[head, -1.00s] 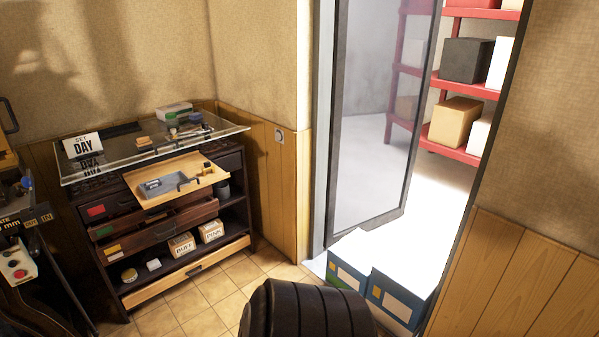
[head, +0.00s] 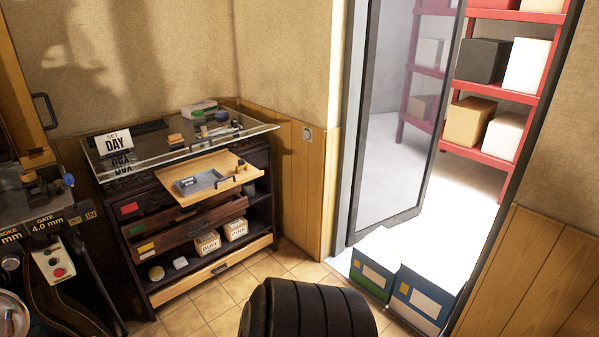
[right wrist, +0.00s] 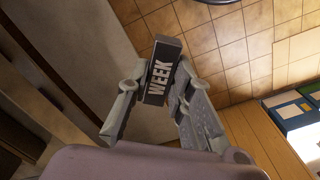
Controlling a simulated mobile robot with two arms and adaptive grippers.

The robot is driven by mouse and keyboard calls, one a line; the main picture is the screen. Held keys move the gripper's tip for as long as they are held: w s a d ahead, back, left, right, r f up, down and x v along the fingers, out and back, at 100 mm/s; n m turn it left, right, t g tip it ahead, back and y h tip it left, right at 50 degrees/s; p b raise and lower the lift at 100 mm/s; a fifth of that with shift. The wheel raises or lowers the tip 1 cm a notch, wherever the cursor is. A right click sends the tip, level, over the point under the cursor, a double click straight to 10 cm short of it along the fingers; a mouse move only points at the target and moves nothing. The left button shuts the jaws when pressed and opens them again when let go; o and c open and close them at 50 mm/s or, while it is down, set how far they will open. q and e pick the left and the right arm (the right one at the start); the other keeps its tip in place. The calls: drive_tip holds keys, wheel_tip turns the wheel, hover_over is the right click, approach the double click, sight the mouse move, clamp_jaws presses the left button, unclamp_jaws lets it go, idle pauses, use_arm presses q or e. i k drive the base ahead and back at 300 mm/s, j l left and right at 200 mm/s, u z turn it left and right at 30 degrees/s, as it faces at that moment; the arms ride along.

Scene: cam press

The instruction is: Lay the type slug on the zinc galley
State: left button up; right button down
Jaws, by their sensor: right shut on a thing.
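The type slug (right wrist: 162,62), a dark grey block with raised light letters reading WEEK, is in the right wrist view. My right gripper (right wrist: 158,92) is shut on it, with one finger at each side, and holds it above the floor. The head view does not show this gripper or the slug. My left gripper is in neither view.
A glass top (head: 175,147) with small items and a DAY sign (head: 115,142) covers the cabinet (head: 150,240). Drawers jut out below the board. A machine with a control box (head: 54,262) stands at left. Blue boxes (head: 418,300) sit by the open doorway.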

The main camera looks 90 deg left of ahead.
sight(212, 182)
drive_tip(key=k+u, duration=0.15)
drive_tip(key=u, duration=1.25)
